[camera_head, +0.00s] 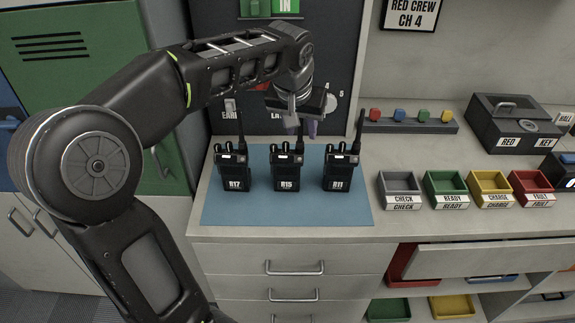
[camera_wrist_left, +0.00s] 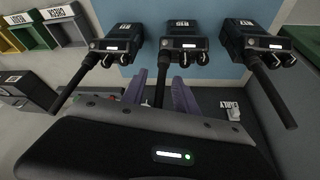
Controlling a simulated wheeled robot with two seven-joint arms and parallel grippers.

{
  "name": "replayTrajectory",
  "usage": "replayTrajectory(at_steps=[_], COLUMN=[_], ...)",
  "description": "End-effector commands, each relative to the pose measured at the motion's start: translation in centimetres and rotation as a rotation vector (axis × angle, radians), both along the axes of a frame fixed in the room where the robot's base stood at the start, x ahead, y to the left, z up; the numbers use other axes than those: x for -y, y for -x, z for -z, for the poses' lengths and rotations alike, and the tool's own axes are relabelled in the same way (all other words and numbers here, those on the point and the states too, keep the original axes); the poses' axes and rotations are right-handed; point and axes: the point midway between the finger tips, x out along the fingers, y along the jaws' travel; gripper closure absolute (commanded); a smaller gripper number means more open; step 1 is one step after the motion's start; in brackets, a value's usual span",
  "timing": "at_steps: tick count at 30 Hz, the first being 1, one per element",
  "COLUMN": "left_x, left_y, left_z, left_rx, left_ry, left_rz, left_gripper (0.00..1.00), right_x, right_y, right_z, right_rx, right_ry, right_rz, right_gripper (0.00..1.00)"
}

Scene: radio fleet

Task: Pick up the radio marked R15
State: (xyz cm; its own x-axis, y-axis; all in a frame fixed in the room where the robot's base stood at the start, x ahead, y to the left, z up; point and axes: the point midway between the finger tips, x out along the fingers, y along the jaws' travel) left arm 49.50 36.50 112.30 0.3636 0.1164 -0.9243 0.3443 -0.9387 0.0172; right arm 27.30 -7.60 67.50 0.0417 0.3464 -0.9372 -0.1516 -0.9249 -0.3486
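Three black radios stand upright in a row on a blue mat (camera_head: 225,212). The radio marked R15 (camera_head: 286,176) is in the middle, between R17 (camera_head: 233,176) on the left and R11 (camera_head: 340,176) on the right. My left gripper (camera_head: 301,127) is above and behind R15, pointing down. In the left wrist view its purple fingers (camera_wrist_left: 160,90) are apart, with the antenna of R15 (camera_wrist_left: 185,43) showing between them; I cannot tell whether they touch it. R11 (camera_wrist_left: 118,44) and R17 (camera_wrist_left: 253,42) lie to either side there. My right gripper is not in view.
Small grey (camera_head: 400,184), green (camera_head: 445,184), yellow (camera_head: 489,184) and red (camera_head: 531,183) labelled trays stand right of the mat. A rack of coloured pegs (camera_head: 410,126) and a dark key box (camera_head: 512,125) are behind them. The mat's front strip is clear.

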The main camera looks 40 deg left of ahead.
Motion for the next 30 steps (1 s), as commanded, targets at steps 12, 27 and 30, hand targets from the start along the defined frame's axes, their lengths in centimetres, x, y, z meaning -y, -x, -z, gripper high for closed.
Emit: replayTrajectory(at_steps=[12, 27, 30], left_x=[-0.17, -0.17, -0.17], left_y=[-0.58, -0.58, -0.58], left_z=[1.46, 1.43, 1.43], left_rx=[0.001, 0.001, 0.001], left_ry=[0.000, 0.000, 0.000], left_rz=[0.000, 0.000, 0.000], left_gripper=[0.65, 0.78, 0.86], right_x=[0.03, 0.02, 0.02], right_y=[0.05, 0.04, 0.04], right_z=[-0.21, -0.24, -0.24], right_rx=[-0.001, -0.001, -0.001], right_ry=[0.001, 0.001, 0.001], right_rz=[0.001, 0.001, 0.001], right_gripper=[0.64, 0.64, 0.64])
